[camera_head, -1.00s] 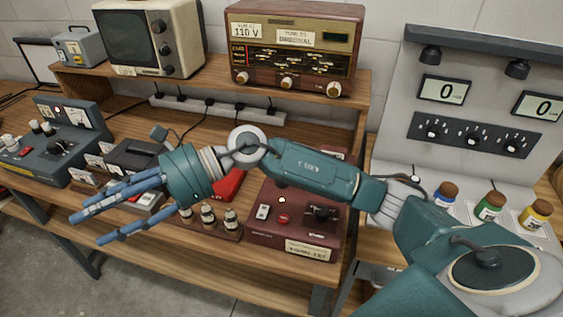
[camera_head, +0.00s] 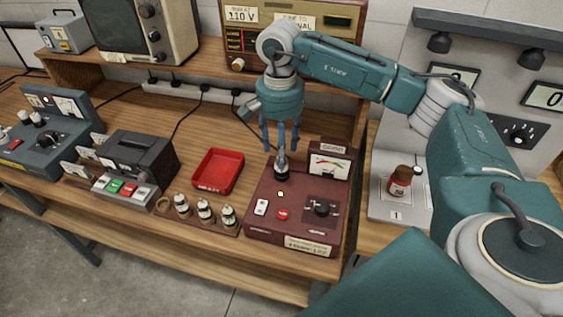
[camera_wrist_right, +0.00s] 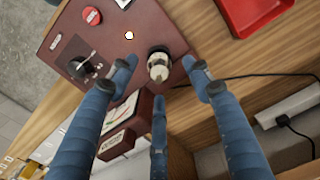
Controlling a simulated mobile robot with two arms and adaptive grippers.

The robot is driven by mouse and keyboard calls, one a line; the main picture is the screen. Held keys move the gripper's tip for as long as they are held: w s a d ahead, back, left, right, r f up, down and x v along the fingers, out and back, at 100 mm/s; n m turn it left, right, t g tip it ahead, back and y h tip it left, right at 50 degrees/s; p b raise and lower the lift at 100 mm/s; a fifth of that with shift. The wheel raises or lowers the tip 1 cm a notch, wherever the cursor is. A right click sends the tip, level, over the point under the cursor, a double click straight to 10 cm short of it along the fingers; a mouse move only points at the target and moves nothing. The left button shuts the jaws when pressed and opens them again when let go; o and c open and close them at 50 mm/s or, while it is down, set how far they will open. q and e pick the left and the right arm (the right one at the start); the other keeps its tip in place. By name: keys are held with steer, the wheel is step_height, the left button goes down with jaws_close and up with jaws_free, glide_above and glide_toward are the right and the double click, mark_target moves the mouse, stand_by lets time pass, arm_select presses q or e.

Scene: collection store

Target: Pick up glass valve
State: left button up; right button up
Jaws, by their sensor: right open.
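A small glass valve (camera_head: 281,166) stands upright at the back left of the maroon tester (camera_head: 262,222). In the right wrist view the valve (camera_wrist_right: 158,66) is seen from above, pale with a dark base. My right gripper (camera_head: 280,148) points down directly over it, with the blue fingers spread around and above it. In the wrist view the open fingers (camera_wrist_right: 161,78) frame the valve without visibly gripping it. Three more valves (camera_head: 205,211) stand in a wooden rack left of the tester, beside an empty place. My left gripper is not in view.
A red tray (camera_head: 218,171) lies left of the tester, empty. The tester's meter (camera_head: 328,165) rises close behind and right of the valve.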

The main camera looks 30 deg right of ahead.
step_height(320, 180, down, 4)
steer(key=shift+s+f+p, duration=0.1)
steer(key=shift+s+p, duration=0.05)
steer(key=shift+p, duration=1.1)
steer(key=shift+d+f, duration=0.1)
steer(key=shift+f, duration=0.45)
steer(key=c, duration=1.2)
